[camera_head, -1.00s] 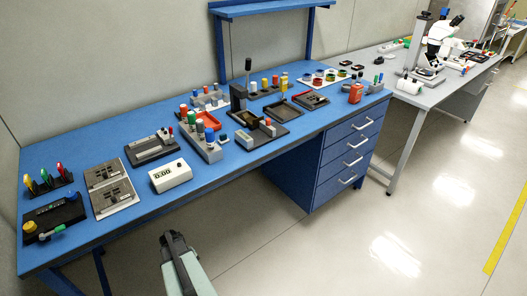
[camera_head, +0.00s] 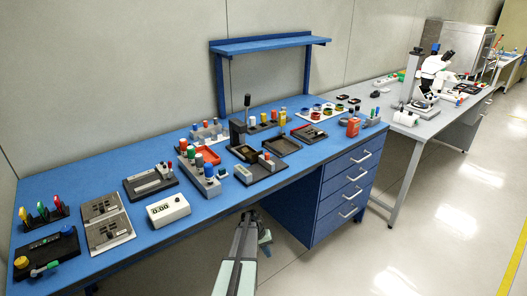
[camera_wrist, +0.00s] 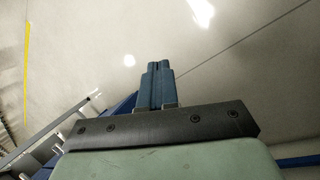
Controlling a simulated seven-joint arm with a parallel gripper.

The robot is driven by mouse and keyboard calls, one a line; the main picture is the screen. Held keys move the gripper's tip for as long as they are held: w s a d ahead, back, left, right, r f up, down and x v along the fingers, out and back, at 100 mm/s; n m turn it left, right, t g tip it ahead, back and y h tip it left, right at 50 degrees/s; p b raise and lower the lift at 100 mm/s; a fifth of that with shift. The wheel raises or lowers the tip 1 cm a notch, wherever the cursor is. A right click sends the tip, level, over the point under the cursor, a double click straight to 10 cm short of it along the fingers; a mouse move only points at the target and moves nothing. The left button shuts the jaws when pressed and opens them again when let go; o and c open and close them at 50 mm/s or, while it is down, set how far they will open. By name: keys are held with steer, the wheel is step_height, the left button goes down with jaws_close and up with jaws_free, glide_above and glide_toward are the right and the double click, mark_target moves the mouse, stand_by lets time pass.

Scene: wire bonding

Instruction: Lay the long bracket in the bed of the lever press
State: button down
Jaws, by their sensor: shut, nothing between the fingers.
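The lever press (camera_head: 238,130) appears to be the dark block with an upright black lever and a dark bed in front, at the middle of the blue bench. The long bracket cannot be made out with certainty at this size. My gripper (camera_head: 250,214) is in front of the bench's front edge, apart from the press and all parts. In the wrist view its two blue fingers (camera_wrist: 158,68) are together and empty, with only floor beyond them.
A red-lined tray (camera_head: 309,132) and a dark tray (camera_head: 281,146) lie right of the press. A block with coloured knobs (camera_head: 200,172), a white meter (camera_head: 168,210) and grey fixture plates (camera_head: 106,219) stand left. A blue shelf (camera_head: 270,45) rises behind. Bare bench shows at back left.

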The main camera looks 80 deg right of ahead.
steer(key=s+d+r+m+g, duration=0.1)
steer(key=s+d+r, duration=0.1)
steer(key=s+r, duration=0.45)
steer(key=s+d+r+m, duration=0.2)
steer(key=s+r, duration=0.1)
steer(key=s, duration=0.6)
steer(key=s+a+r+m+g+h, duration=0.1)
steer(key=a+r+m, duration=0.15)
steer(key=r, duration=0.85)
steer(key=a+r+m, duration=0.2)
steer(key=r+m, duration=0.1)
steer(key=r, duration=0.8)
steer(key=w+d+r+m+t+h, duration=0.2)
steer(key=w+d+r+m+t, duration=0.6)
steer(key=w+d+r+m, duration=1.2)
steer(key=shift+m, duration=0.45)
steer(key=x, duration=0.2)
steer(key=a+x, duration=0.1)
steer(key=x, duration=0.5)
steer(key=shift+s+a+f, duration=0.15)
steer(key=shift+s+f, duration=0.05)
steer(key=shift+f, duration=0.15)
